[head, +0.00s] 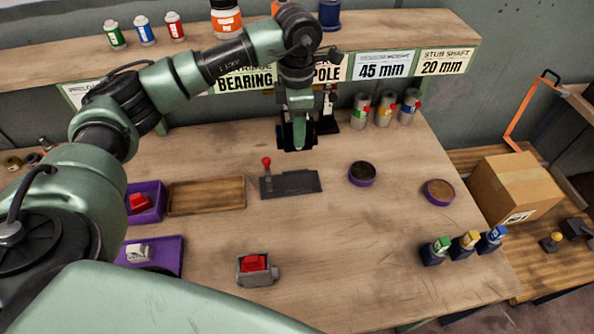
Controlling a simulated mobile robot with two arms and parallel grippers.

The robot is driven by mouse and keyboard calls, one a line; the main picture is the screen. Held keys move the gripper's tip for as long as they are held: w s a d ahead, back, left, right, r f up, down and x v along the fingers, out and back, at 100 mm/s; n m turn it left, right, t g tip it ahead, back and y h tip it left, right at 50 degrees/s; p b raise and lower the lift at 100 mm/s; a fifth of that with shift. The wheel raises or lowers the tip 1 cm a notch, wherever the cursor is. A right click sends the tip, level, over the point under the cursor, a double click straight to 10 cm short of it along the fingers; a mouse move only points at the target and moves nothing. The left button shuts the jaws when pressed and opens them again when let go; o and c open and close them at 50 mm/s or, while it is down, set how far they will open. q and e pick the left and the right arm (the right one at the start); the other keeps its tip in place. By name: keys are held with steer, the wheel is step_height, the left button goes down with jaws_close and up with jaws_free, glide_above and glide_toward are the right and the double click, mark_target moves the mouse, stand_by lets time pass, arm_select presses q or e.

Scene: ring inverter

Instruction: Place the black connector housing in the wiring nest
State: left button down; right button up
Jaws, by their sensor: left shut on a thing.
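My left gripper (297,148) hangs pointing down over the back middle of the workbench. It is shut on a dark block that looks like the black connector housing (299,132); the dark fingers blend with it, so its outline is hard to tell. A dark flat fixture (291,183) with a red-knobbed lever lies on the bench just in front of the gripper. A grey holder (258,280) with a red block (253,263) in it stands nearer the front. I cannot tell for sure which one is the wiring nest. My right gripper is not in view.
Purple bins (172,258) with a red part (139,202) and a white part (138,253) sit at left, beside a wooden tray (207,208). Two round purple dishes (362,184) (427,199) and several coloured-top connectors (464,243) stand at right. Bottles (385,108) stand behind.

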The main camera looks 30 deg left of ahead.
arm_select(q)
step_height(320, 180, down, 15)
steer(key=p, duration=0.3)
steer(key=shift+r, duration=0.1)
steer(key=shift+f, duration=0.3)
steer(key=shift+f, duration=0.15)
steer(key=c, duration=0.8)
jaws_free()
steer(key=shift+o, duration=0.2)
